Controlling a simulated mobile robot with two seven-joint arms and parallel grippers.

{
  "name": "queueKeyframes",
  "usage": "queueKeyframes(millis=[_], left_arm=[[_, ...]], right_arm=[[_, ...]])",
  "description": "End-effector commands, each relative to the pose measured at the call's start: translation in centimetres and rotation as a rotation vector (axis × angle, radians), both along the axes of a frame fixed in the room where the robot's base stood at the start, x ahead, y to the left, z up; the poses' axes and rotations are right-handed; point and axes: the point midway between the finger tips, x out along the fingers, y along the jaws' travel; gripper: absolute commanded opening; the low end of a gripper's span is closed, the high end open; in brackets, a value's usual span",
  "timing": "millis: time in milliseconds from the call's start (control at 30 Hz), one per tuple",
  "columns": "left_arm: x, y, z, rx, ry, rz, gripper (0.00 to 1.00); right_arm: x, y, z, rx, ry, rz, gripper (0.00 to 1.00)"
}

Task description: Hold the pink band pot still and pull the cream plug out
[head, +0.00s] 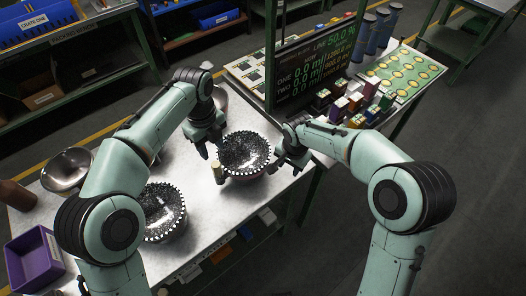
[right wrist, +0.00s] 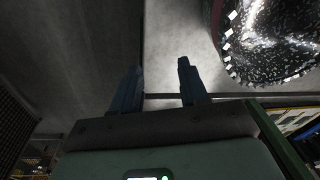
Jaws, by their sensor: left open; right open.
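The pink band pot (head: 245,150) stands on the metal table near its right edge. It has a speckled black inside and a white toothed rim. The pot also shows at the upper right of the right wrist view (right wrist: 272,40). My left gripper (head: 207,149) is open, above and just left of the pot. My right gripper (head: 277,166) is open beside the pot's right side. Its fingers (right wrist: 158,88) hold nothing in the right wrist view.
A second speckled pot (head: 163,212) stands nearer on the table, beside my left arm. A metal bowl (head: 67,170) and a purple bin (head: 34,258) are at the left. A dark display board (head: 315,68) stands behind. Small coloured boxes (head: 350,103) sit on the back right bench.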

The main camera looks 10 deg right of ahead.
Motion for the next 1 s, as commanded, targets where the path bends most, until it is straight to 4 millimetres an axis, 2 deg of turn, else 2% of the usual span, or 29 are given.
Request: queueKeyframes(millis=[33,200,300,400,567,1000], left_arm=[[0.0,0.0,0.0,0.0,0.0,0.0,0.43],[0.0,0.0,0.0,0.0,0.0,0.0,0.43],[0.0,0.0,0.0,0.0,0.0,0.0,0.43],[0.0,0.0,0.0,0.0,0.0,0.0,0.43],[0.0,0.0,0.0,0.0,0.0,0.0,0.43],[0.0,0.0,0.0,0.0,0.0,0.0,0.43]], right_arm=[[0.5,2.0,1.9,0.022,-0.002,-0.036,0.44],[0.5,6.3,6.1,0.079,0.023,-0.136,0.44],[0.4,7.6,7.4,0.099,0.034,-0.164,0.44],[0.2,8.1,7.7,0.106,0.042,-0.176,0.44],[0.4,8.3,6.1,0.106,0.045,-0.18,0.44],[1.3,8.9,-2.2,0.106,0.044,-0.178,0.44]])
